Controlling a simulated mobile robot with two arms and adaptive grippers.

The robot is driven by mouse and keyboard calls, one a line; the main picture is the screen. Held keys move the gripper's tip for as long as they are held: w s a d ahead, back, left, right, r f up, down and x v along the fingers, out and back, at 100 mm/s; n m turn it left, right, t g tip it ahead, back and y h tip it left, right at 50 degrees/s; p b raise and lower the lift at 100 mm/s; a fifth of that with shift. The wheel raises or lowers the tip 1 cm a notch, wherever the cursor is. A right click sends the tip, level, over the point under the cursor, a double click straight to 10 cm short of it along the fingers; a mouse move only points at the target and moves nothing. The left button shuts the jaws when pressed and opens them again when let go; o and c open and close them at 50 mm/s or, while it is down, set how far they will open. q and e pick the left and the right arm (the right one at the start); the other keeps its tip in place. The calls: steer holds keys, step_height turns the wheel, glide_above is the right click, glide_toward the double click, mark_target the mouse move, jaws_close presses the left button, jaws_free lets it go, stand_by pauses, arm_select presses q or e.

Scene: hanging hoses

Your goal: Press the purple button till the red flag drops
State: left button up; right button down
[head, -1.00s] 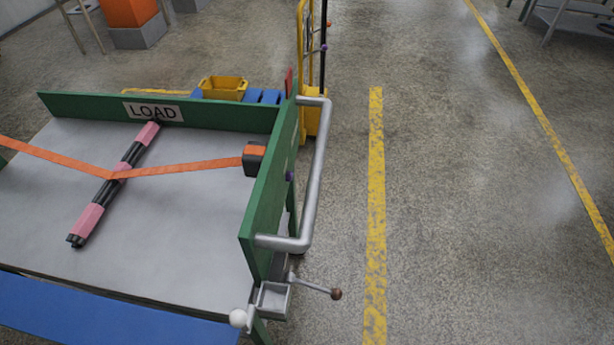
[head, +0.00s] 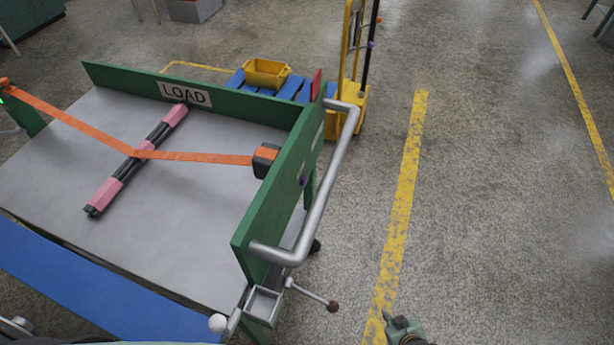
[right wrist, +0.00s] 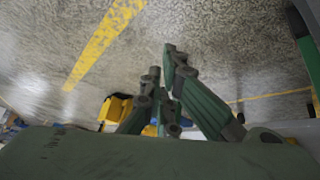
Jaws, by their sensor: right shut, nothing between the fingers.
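The purple button (head: 303,181) is a small knob on the outer face of the cart's green end panel (head: 278,200). The red flag (head: 316,85) stands upright at the far end of that panel. My right gripper (head: 394,322) is at the bottom edge of the head view, right of the cart and well apart from the button. In the right wrist view its green fingers (right wrist: 163,68) are shut and empty. The button is not discernible in the right wrist view. My left gripper is not in view.
A grey handle bar (head: 340,150) runs outside the panel. A lever with a brown knob (head: 332,306) sticks out at the near corner. A yellow hand truck (head: 350,95) stands beyond the cart. The floor right of the cart is clear.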

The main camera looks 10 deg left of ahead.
mark_target(304, 181)
steer(key=w+a+r+n+t+y, duration=0.1)
steer(key=w+a+r, duration=0.4)
steer(key=r, duration=0.6)
steer(key=w+a+r+n+t+y+p, duration=0.1)
steer(key=w+a+r, duration=0.4)
steer(key=r, duration=0.6)
steer(key=w+a+r+n+t+y+p, duration=0.1)
steer(key=w+a+r+n+t+y, duration=0.2)
steer(key=w+r, duration=0.6)
step_height(304, 181, up, 3)
steer(key=shift+a+r+n+y, duration=0.1)
steer(key=shift+a+n+y, duration=0.9)
steer(key=shift+a, duration=0.05)
steer(key=shift+w, duration=0.1)
steer(key=shift+a, duration=0.1)
steer(key=w+a, duration=0.1)
steer(key=a, duration=0.7)
steer(key=shift+w+a, duration=0.2)
steer(key=shift+w, duration=0.15)
steer(key=shift+a, duration=0.15)
steer(key=shift+w+a+p, duration=0.1)
steer(key=shift+a+p, duration=0.2)
steer(key=shift+w+a, duration=0.1)
steer(key=shift+a, duration=0.4)
